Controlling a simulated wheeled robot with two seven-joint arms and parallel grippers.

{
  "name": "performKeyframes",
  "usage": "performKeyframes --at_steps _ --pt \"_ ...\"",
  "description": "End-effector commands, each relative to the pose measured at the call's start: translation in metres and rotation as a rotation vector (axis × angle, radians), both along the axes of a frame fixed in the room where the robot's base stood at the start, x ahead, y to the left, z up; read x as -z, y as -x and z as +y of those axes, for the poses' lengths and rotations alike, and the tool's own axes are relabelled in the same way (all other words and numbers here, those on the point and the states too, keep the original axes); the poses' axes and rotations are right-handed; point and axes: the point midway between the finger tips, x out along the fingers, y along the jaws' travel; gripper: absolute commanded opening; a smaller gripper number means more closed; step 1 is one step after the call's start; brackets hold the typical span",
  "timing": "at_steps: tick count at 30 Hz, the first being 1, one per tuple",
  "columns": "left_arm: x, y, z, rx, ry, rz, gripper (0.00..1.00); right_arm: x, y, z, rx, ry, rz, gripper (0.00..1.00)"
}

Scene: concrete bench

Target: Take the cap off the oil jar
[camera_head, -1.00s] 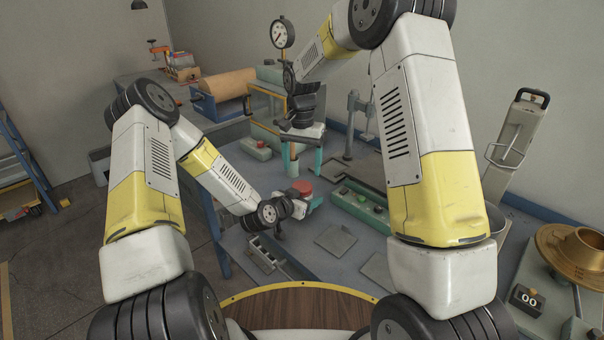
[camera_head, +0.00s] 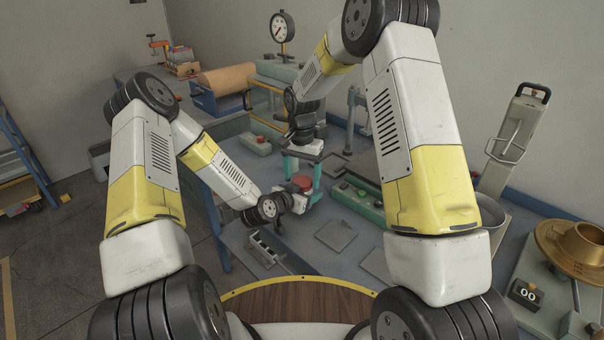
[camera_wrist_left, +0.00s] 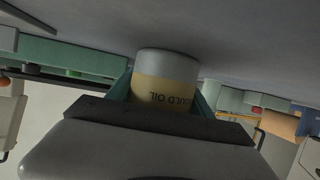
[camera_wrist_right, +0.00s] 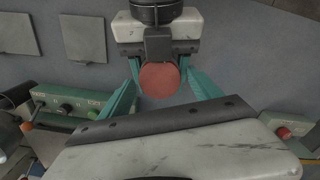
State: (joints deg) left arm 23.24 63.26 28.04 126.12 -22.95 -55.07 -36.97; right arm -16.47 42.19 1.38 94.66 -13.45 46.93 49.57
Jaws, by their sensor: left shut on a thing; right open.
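The oil jar (camera_wrist_left: 165,82) shows upside down in the left wrist view, a grey-and-cream cylinder with part of a "MOULD OIL" label. My left gripper (camera_wrist_left: 165,93) is shut on its body, with a teal finger on each side. The round red cap (camera_wrist_right: 159,80) faces the right wrist camera; in the head view the cap (camera_head: 301,182) shows above the left gripper. My right gripper (camera_wrist_right: 160,70) is open and points down over the jar. Its teal fingers stand on both sides of the cap with gaps between. The jar's body is mostly hidden in the head view.
A green control box (camera_head: 357,204) with buttons lies right of the jar. Flat grey plates (camera_head: 335,235) lie on the bench in front. A dial gauge (camera_head: 281,28) stands behind my right arm. A brass piece (camera_head: 575,246) and a counter box (camera_head: 524,293) are at the right.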

Motion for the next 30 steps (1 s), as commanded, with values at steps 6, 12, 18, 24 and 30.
performKeyframes --at_steps 6,12,18,24,30 --pt "0.0002 0.0000 0.0001 0.000 -0.001 0.001 0.00 -0.0001 0.0000 -0.0001 0.000 0.000 0.000 0.50" --pt "0.0002 0.0000 0.0001 0.000 0.000 0.000 0.00 -0.0002 -0.0001 -0.0001 0.000 0.000 0.000 0.10" --pt "0.0002 0.0000 0.0001 0.000 -0.001 0.001 0.00 -0.0001 -0.0002 -0.0010 -0.118 0.001 0.001 0.06" --pt "0.0002 0.0000 0.0001 0.000 -0.001 0.001 0.00 -0.0005 -0.0002 -0.0006 -0.295 0.000 0.001 0.06" --pt "0.0003 0.0001 0.0001 0.000 -0.001 0.001 0.00 -0.0005 -0.0003 -0.0004 -0.297 0.000 0.001 0.06"
